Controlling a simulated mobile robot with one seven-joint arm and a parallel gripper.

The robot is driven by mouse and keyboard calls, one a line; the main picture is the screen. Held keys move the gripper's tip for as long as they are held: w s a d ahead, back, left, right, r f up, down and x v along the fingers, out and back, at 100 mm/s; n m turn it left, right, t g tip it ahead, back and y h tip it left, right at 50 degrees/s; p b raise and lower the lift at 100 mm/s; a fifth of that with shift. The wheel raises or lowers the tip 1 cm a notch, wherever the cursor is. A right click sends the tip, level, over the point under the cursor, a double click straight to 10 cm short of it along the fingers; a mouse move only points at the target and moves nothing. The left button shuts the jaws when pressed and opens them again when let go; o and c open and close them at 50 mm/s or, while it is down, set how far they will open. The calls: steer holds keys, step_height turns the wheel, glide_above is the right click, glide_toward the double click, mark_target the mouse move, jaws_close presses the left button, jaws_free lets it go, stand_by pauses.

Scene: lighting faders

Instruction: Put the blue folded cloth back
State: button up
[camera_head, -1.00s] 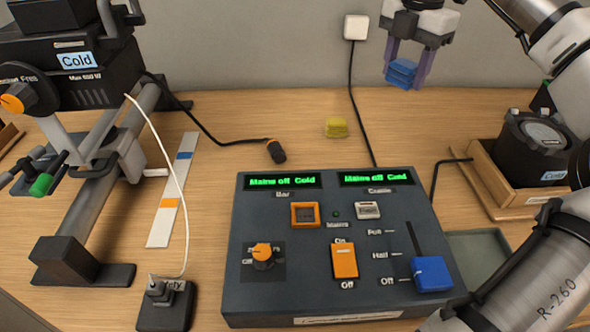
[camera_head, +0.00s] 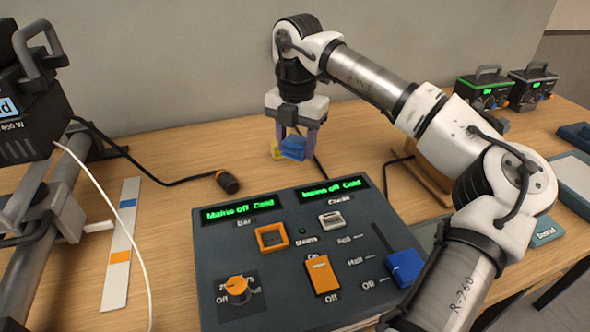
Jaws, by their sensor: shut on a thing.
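The blue folded cloth (camera_head: 292,149) is held between the fingers of my gripper (camera_head: 294,146). My gripper points down and is shut on the cloth, behind the control panel and above the wooden table.
The control panel (camera_head: 215,262) has an orange knob, switches and a blue fader; both displays read "Mains off Cold". A black cable with a plug (camera_head: 228,182) lies left of the gripper. A striped white strip (camera_head: 118,275) lies further left. Two black boxes (camera_head: 485,92) stand at the back right.

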mark_target(296, 139)
steer(key=shift+f, duration=3.85)
steer(key=o, duration=0.9)
steer(key=shift+o, duration=0.2)
step_height(296, 139, up, 12)
steer(key=shift+r, duration=0.2)
